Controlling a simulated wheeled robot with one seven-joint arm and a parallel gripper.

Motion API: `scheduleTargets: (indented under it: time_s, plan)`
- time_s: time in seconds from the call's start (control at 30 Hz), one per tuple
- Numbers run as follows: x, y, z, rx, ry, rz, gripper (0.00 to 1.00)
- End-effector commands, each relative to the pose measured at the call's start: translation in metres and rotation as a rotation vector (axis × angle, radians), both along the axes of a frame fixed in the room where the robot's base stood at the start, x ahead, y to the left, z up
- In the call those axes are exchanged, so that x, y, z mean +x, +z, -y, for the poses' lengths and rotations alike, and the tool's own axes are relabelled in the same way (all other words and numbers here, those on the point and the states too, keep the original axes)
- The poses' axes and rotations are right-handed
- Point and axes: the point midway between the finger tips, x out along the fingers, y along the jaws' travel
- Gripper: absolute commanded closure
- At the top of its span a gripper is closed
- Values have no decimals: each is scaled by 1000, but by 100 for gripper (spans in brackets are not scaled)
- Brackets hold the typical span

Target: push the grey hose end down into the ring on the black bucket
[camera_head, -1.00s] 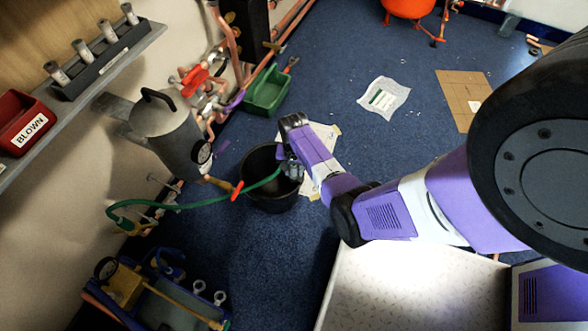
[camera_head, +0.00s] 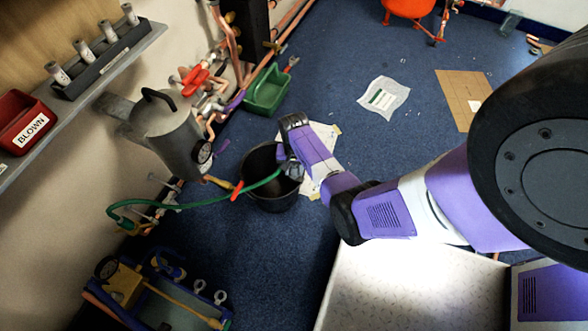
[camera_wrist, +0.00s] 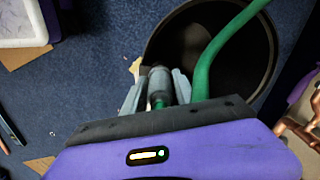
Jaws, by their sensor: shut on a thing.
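The black bucket (camera_head: 272,201) stands on the blue floor, and its dark inside (camera_wrist: 255,60) fills the upper right of the wrist view. The green hose (camera_head: 170,207) runs from the left to the bucket; its bend also shows in the wrist view (camera_wrist: 222,45). My gripper (camera_wrist: 158,88) is shut on the grey hose end (camera_wrist: 160,80), which lies between its two grey fingers. It holds it at the bucket's near-left rim in the wrist view. In the head view, my wrist hides that part of the rim. I cannot make out the ring, or whether the hose end touches it.
A grey cylinder (camera_head: 172,135) with a gauge and copper pipework stands left of the bucket. A green tray (camera_head: 268,92) lies behind it. A blue tool tray (camera_head: 165,300) is at the lower left. The floor beyond the bucket is mostly clear, with paper and cardboard.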

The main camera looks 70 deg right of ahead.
Motion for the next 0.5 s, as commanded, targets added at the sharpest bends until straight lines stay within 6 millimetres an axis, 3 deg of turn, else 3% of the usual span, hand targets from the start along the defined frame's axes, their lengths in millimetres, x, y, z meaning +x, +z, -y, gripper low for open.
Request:
scheduleTargets:
  time_s: [0.5]
  plan:
    - [0,-8,0,0,0,0,100]
